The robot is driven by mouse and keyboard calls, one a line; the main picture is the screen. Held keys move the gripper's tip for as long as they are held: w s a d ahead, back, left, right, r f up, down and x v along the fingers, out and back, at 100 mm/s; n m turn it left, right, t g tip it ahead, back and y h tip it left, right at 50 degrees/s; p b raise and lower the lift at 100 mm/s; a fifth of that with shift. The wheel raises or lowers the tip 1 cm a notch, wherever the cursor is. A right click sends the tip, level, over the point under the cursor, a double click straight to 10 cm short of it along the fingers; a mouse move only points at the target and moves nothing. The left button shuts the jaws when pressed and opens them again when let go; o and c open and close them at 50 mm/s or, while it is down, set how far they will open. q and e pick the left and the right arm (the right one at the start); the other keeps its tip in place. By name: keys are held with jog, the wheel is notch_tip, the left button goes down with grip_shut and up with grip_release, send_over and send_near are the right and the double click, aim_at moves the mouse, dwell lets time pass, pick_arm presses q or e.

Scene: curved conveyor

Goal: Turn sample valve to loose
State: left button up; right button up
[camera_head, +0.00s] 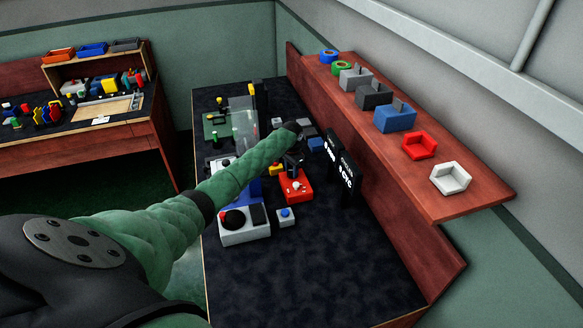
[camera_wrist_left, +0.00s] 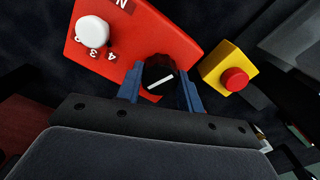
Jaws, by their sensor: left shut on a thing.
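A red box (camera_head: 297,194) stands on the dark table, and it also shows in the left wrist view (camera_wrist_left: 160,40). It bears a white dial (camera_wrist_left: 92,29) with printed numbers and a black round knob (camera_wrist_left: 157,74) with a white pointer line. My left gripper (camera_wrist_left: 160,88) has its blue fingers on both sides of the black knob and is shut on it. The white line runs slantwise, rising to the right in the wrist view. In the head view my left gripper (camera_head: 293,164) is over the far end of the red box, and it hides the knob.
A yellow box with a red button (camera_wrist_left: 229,74) sits close beside the red box. A grey box with a black round top (camera_head: 245,236) and a small blue-button box (camera_head: 286,217) are nearer. Black signs (camera_head: 348,182) stand to the right. The table's near part is clear.

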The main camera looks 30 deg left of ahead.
pick_arm(q)
jog(key=n, duration=0.1)
jog(key=n+p, duration=0.1)
jog(key=n, duration=0.1)
jog(key=shift+r, duration=0.25)
jog(key=shift+w+n+p, duration=0.1)
jog(key=shift+n+p, duration=0.45)
jog(key=shift+n, duration=0.15)
pick_arm(e)
jog(key=shift+s+d+r, duration=0.15)
jog(key=shift+s+r, duration=0.05)
jog(key=shift+s, duration=0.45)
jog(key=shift+s+d+r, duration=0.1)
jog(key=shift+s+r, duration=0.05)
jog(key=shift+s, duration=0.55)
jog(key=shift+s+d+r, duration=0.15)
jog(key=shift+s+r, duration=0.05)
jog(key=shift+s, duration=0.45)
pick_arm(q)
jog(key=shift+f, duration=0.1)
pick_arm(e)
jog(key=shift+a, duration=0.1)
pick_arm(q)
jog(key=o, duration=1)
jog(key=shift+f, duration=0.1)
pick_arm(e)
jog(key=shift+f, duration=0.1)
